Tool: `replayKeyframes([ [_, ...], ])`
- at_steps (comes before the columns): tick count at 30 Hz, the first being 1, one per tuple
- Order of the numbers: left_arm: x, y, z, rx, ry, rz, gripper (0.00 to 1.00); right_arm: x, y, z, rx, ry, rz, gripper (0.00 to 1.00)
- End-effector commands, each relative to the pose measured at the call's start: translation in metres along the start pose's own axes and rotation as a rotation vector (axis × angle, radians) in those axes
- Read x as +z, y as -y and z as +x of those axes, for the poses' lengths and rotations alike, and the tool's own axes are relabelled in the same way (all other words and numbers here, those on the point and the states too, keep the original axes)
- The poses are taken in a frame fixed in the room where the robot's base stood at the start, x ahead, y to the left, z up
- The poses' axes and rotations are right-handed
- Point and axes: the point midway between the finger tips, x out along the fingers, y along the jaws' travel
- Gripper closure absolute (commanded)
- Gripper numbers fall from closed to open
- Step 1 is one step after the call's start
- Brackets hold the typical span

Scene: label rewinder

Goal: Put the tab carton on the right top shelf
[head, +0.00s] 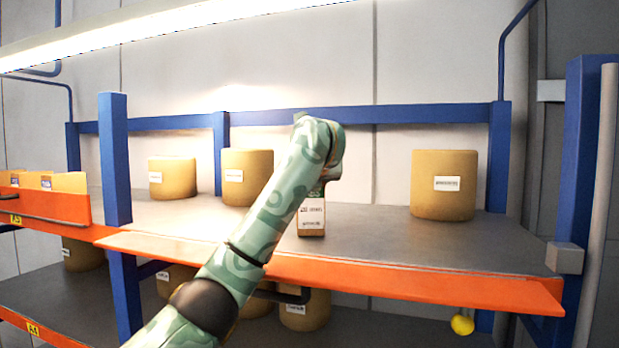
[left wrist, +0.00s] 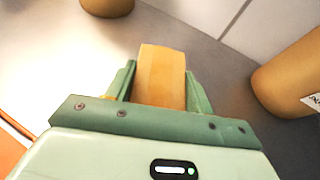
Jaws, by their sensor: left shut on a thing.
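The tab carton (head: 311,214) is a small upright tan box with white labels on its front, over the deck of the right top shelf (head: 380,240). Its upper part is hidden behind my left arm in the head view. In the left wrist view the carton (left wrist: 160,70) stands between the two green fingers of my left gripper (left wrist: 161,82), which is shut on it. The gripper itself is mostly hidden by the arm in the head view. Whether the carton's base touches the deck I cannot tell. My right gripper is in neither view.
A round tan drum (head: 443,186) stands to the right on the same shelf, and another drum (head: 247,177) stands behind left. An orange beam (head: 400,281) runs along the front edge. Blue posts (head: 115,160) flank the bay. Deck between carton and right drum is clear.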

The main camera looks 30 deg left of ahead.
Motion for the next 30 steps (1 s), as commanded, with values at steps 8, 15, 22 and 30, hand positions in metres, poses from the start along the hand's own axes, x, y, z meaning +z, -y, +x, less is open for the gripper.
replayKeyframes([
  [8, -0.004, 0.0, 0.002, -0.001, -0.001, 0.0, 0.26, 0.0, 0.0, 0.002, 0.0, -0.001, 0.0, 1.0],
  [15, -0.002, 0.0, 0.001, 0.0, 0.0, 0.0, 0.26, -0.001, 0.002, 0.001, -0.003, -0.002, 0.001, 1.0],
  [22, -0.003, 0.001, -0.029, -0.003, 0.004, -0.001, 0.26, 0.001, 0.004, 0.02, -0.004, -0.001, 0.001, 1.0],
  [30, -0.003, 0.0, -0.093, -0.001, 0.004, -0.001, 0.26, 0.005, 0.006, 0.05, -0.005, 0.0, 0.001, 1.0],
])
